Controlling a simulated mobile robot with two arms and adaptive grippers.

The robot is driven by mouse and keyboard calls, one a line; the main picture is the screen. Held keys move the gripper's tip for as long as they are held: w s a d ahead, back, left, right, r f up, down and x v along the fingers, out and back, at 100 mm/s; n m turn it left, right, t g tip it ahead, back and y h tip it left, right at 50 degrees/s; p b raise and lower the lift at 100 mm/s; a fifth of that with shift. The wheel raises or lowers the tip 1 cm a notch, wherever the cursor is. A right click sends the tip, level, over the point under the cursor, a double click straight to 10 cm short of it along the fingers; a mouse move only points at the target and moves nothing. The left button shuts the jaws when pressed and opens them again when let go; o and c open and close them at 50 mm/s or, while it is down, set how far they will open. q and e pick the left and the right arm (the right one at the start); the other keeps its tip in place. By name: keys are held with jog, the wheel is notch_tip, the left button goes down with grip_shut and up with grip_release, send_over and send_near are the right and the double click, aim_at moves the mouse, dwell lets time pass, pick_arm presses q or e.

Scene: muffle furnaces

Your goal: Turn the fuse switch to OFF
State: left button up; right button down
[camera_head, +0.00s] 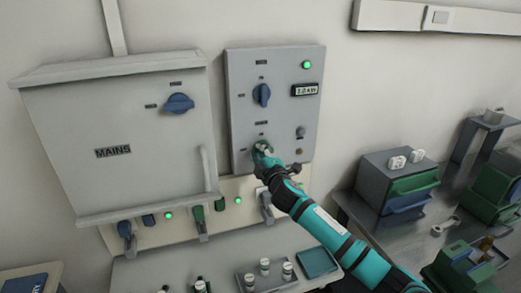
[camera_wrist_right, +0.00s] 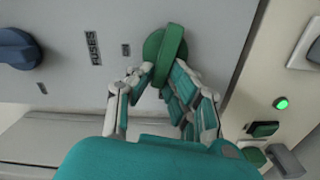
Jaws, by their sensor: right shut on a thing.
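The fuse switch, a round green knob with a raised grip bar (camera_wrist_right: 172,45), is on the grey control panel (camera_head: 285,125). In the head view only a bit of the knob (camera_head: 262,146) shows past the fingers. A dark label reading FUSES (camera_wrist_right: 93,48) sits beside it in the wrist view. My right gripper (camera_head: 265,158) is at the knob, its fingers (camera_wrist_right: 162,85) closed around the near end of the grip bar. In the wrist view the bar stands near upright, slightly tilted. The small position marks are too blurred to read. My left gripper is out of view.
A blue knob (camera_head: 262,94) is above on the same panel, with a green lamp (camera_head: 306,65) and a small display (camera_head: 304,90). The MAINS cabinet (camera_head: 120,150) stands to the left. Lever switches (camera_head: 200,222) line the strip below. Drawers (camera_head: 398,182) stand on the right bench.

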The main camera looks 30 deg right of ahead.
jog(key=shift+f+n+p, duration=0.2)
jog(key=shift+n, duration=0.5)
jog(key=shift+f+n+p, duration=0.15)
jog(key=shift+n, duration=0.55)
jog(key=c, duration=1.3)
grip_release()
jog(key=shift+a, duration=0.1)
jog(key=v, duration=1.2)
